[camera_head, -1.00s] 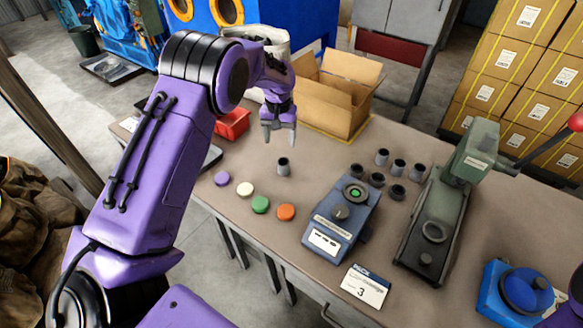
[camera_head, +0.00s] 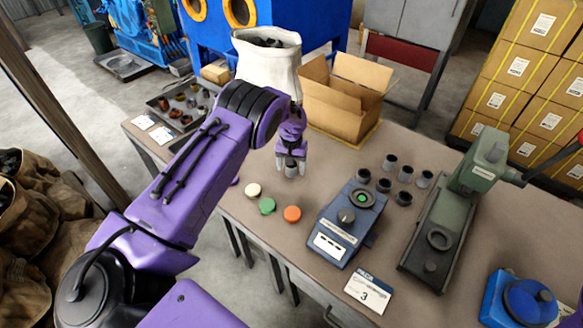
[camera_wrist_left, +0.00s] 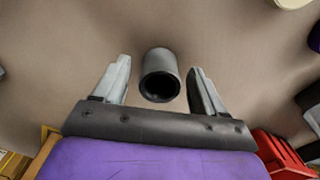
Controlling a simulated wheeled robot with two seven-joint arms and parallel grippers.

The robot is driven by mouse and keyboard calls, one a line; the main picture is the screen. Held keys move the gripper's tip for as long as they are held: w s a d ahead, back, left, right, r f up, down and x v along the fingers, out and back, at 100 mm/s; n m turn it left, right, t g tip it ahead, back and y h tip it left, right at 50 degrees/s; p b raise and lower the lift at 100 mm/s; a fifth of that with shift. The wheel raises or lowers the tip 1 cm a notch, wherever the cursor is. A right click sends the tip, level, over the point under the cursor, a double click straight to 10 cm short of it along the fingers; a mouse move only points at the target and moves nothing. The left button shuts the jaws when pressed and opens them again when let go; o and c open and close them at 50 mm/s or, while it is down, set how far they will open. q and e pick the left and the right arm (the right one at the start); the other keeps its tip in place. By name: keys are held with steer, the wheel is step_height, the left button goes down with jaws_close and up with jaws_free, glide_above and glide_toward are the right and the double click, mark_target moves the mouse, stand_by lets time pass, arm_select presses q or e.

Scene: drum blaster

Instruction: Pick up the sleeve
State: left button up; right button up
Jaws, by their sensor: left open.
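A small grey sleeve (camera_wrist_left: 160,75) with a dark hollow end stands on the brown table, apart from the other sleeves. My left gripper (camera_head: 291,166) is over it, and in the head view the fingers partly hide the sleeve (camera_head: 291,171). In the left wrist view the open fingers of the left gripper (camera_wrist_left: 160,85) stand on either side of the sleeve, with a gap to each. Several similar grey sleeves (camera_head: 405,173) stand at the right of the table, some of them darker. My right gripper is not in view.
A blue device (camera_head: 342,222) with a knob and a green press (camera_head: 450,210) stand to the right. Coloured discs (camera_head: 267,205) lie left of the device. An open cardboard box (camera_head: 343,95) and a white sack (camera_head: 268,55) are behind. A number card (camera_head: 369,288) lies in front.

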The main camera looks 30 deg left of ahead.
arm_select(q)
steer(key=c, duration=1.3)
steer(key=shift+o, duration=0.2)
steer(key=shift+r, duration=0.1)
